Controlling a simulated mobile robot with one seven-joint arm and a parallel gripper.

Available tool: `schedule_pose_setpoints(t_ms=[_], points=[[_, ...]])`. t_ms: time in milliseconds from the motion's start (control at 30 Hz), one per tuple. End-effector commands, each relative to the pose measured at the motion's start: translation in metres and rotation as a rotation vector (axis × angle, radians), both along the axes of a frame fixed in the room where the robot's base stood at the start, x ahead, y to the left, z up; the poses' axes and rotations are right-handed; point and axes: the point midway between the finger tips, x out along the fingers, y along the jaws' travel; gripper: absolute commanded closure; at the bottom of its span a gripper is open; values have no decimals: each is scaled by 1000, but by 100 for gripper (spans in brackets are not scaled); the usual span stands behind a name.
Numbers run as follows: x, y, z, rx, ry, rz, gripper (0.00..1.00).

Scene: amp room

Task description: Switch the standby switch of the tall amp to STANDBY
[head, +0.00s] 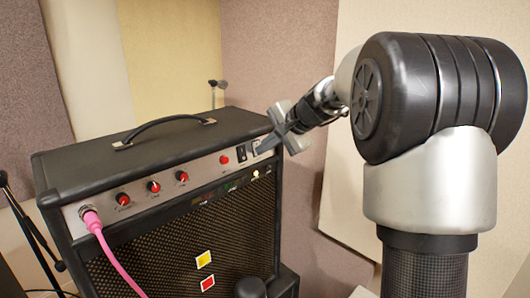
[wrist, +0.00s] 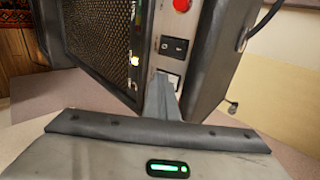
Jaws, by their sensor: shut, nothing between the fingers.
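The tall amp (head: 150,190) is a black cabinet with a top handle, a silver control panel and a dark grille. Its panel has red knobs and, at the right end, two rocker switches. In the wrist view one black switch (wrist: 173,47) is in plain sight, and a second switch (wrist: 172,78) below it is partly hidden by my fingers. My gripper (head: 278,125) is shut and empty at the right end of the panel. In the wrist view its fingertips (wrist: 160,85) are at the lower switch; I cannot tell whether they touch it. The switch labels are not readable.
A pink cable (head: 108,250) is plugged into the panel's left end and hangs down in front. A dark stand (head: 30,225) is at the left edge. Padded wall panels (head: 275,55) stand behind the amp. A small dark rounded object (head: 250,287) is in front of the grille.

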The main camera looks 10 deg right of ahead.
Motion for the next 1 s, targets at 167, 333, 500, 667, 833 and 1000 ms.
schedule_pose_setpoints(t_ms=[167,333,500,667,833,1000], points=[[0,3,-7,2,10,3,100],[0,4,-8,2,11,4,100],[0,3,-15,7,3,4,100],[-1,4,-9,12,-5,7,100],[-1,5,-9,13,-5,8,100],[-1,5,-2,13,-6,8,100]])
